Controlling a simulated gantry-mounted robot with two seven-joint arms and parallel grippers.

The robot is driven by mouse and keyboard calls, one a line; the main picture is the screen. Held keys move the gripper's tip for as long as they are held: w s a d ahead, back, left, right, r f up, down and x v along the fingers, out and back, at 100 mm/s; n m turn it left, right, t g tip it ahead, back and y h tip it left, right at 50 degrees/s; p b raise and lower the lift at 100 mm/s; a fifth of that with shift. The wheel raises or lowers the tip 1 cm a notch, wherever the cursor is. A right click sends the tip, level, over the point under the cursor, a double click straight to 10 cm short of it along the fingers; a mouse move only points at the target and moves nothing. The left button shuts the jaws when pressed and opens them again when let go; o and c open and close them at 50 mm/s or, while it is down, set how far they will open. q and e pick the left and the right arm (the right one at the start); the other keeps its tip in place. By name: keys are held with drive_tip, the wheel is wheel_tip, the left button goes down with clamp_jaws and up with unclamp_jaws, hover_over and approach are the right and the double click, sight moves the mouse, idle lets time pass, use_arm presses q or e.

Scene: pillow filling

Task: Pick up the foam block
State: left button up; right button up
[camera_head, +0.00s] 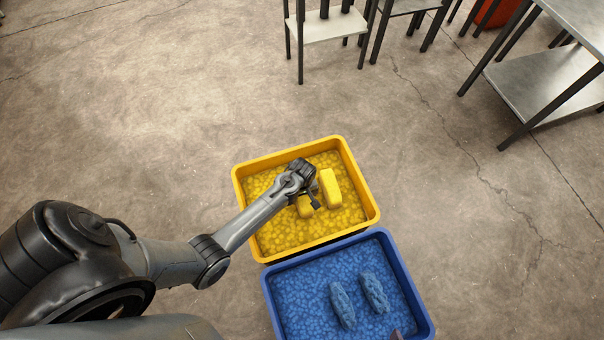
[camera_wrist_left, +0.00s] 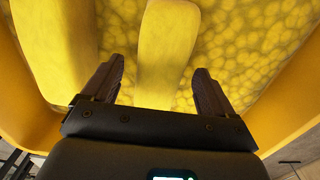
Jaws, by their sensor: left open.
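Two smooth yellow foam blocks lie in the yellow bin (camera_head: 243,203). One block (camera_head: 331,188) shows clearly on the right; the other block (camera_head: 304,207) is partly hidden by my left gripper (camera_head: 315,195). The left gripper is over the bin beside the blocks, open. In the left wrist view its two dark fingers (camera_wrist_left: 158,72) stand apart, with one yellow block (camera_wrist_left: 166,45) in line with the gap between them. It is not clear that either finger touches it. A second block (camera_wrist_left: 58,40) lies to the left. My right gripper is not seen.
A blue bin (camera_head: 268,290) stands right against the yellow one and holds two rough blue pieces (camera_head: 358,300). The yellow bin is lined with lumpy yellow filling. Metal tables (camera_head: 540,85) stand at the upper right. The concrete floor around is clear.

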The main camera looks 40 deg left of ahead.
sight(305, 210)
use_arm(q)
drive_tip(key=shift+f+b, duration=0.35)
drive_tip(key=shift+f, duration=0.9)
drive_tip(key=shift+c, duration=0.2)
drive_tip(key=c, duration=1.1)
